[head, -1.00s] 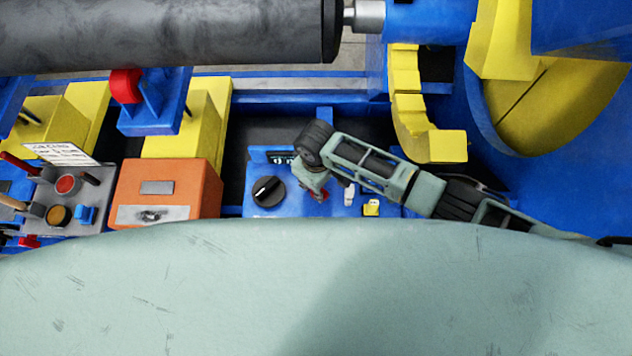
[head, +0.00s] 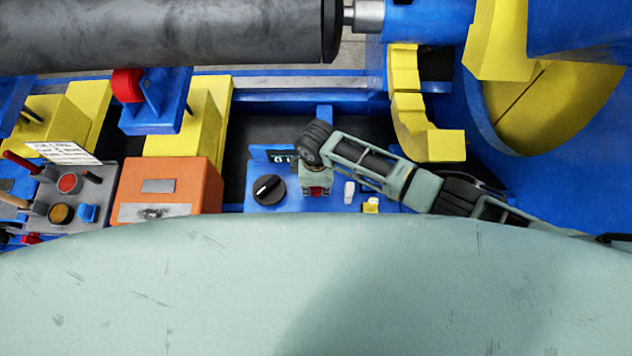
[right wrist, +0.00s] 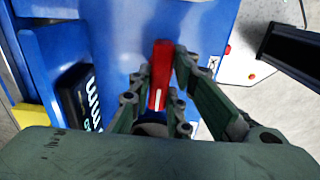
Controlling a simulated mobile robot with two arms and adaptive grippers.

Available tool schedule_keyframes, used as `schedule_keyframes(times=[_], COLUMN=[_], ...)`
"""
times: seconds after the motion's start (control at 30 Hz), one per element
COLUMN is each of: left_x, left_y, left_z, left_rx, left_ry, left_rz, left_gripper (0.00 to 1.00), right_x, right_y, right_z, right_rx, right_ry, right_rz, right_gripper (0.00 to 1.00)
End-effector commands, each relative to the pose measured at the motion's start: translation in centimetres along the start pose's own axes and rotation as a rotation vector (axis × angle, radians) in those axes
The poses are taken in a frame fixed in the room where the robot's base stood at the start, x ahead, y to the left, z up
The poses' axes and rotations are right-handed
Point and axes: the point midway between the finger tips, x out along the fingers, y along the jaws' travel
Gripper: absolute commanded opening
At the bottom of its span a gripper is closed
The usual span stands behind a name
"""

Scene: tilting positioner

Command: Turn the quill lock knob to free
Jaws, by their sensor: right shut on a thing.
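A red lever-like knob (right wrist: 161,72), which I take as the quill lock knob, stands on a blue panel (right wrist: 118,35) in the right wrist view. In the head view its red part (head: 316,191) shows just below my right gripper (head: 316,187). My right gripper (right wrist: 160,62) is shut on the red knob, with one finger on each side. My left gripper is not in view.
On the same panel are a black dial (head: 268,190) to the left, and a white switch (head: 349,192) and a yellow piece (head: 371,205) to the right. An orange box (head: 180,180) stands farther left. A large dark cylinder (head: 170,35) spans above.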

Motion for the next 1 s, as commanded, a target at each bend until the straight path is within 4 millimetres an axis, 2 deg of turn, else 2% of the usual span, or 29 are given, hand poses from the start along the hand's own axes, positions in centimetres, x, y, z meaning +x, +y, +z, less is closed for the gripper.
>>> schedule_keyframes(times=[0.53,0.57,0.77,1.0], left_x=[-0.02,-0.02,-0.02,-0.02], left_y=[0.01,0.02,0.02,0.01], left_z=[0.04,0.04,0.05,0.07], left_rx=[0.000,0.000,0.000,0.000], left_ry=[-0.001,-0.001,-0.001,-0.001], left_rz=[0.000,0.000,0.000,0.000], left_gripper=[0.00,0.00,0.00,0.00], right_x=[-0.04,-0.04,-0.03,-0.01], right_y=[0.10,0.10,0.08,0.04], right_z=[0.07,0.07,0.04,0.02], right_rx=[-0.028,-0.028,-0.027,-0.026], right_ry=[-0.001,-0.001,0.000,0.000], right_rz=[0.002,0.002,0.002,0.001], right_gripper=[0.00,0.18,0.35,0.36])
